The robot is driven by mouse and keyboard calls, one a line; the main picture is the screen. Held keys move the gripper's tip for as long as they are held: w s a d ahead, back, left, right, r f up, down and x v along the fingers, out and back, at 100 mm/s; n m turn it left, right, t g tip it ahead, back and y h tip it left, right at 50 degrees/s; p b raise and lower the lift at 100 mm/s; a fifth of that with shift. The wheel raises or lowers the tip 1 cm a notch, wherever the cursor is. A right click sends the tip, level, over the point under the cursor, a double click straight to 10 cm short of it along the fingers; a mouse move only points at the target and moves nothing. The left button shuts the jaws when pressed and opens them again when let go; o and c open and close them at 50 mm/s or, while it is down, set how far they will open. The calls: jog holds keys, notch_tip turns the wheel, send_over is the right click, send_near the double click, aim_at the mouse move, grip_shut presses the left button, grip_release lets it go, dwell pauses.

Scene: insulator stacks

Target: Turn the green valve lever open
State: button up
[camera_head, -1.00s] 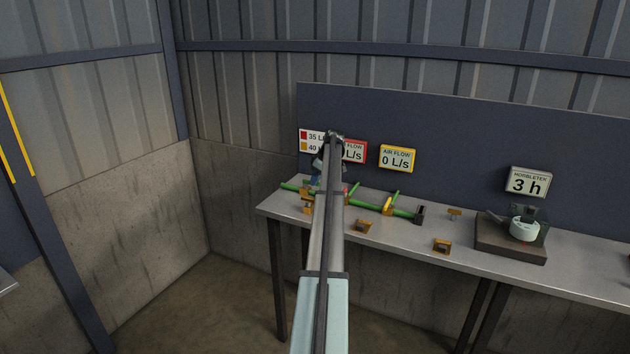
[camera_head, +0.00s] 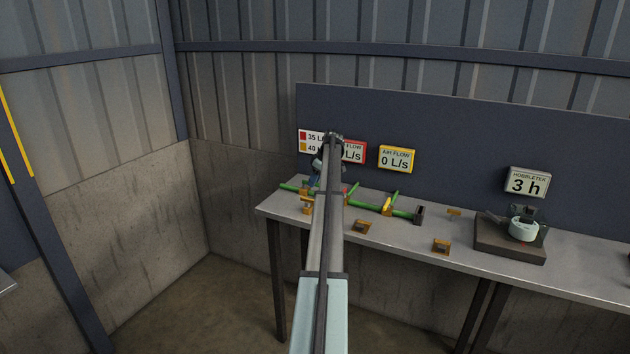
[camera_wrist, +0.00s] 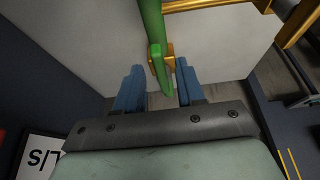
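In the wrist view my gripper (camera_wrist: 160,88) has its two blue fingers apart. The end of a green part, which looks like the green valve lever (camera_wrist: 160,68), lies between them, with gaps visible on both sides. A green pipe (camera_wrist: 152,18) runs up from it, and an orange bracket (camera_wrist: 170,62) sits close by. In the head view the green pipework (camera_head: 365,204) lies along the left end of the table. My arm covers much of it there, and the fingers and lever cannot be made out clearly.
A yellow lever (camera_head: 387,204) sits on the pipework to the right. The yellow air-flow sign (camera_head: 397,158) reads 0 L/s. A dark base with a white cylinder (camera_head: 523,229) stands further right.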

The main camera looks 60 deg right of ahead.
jog(key=v, duration=1.3)
jog(key=shift+s+r, duration=0.2)
jog(key=shift+r, duration=0.1)
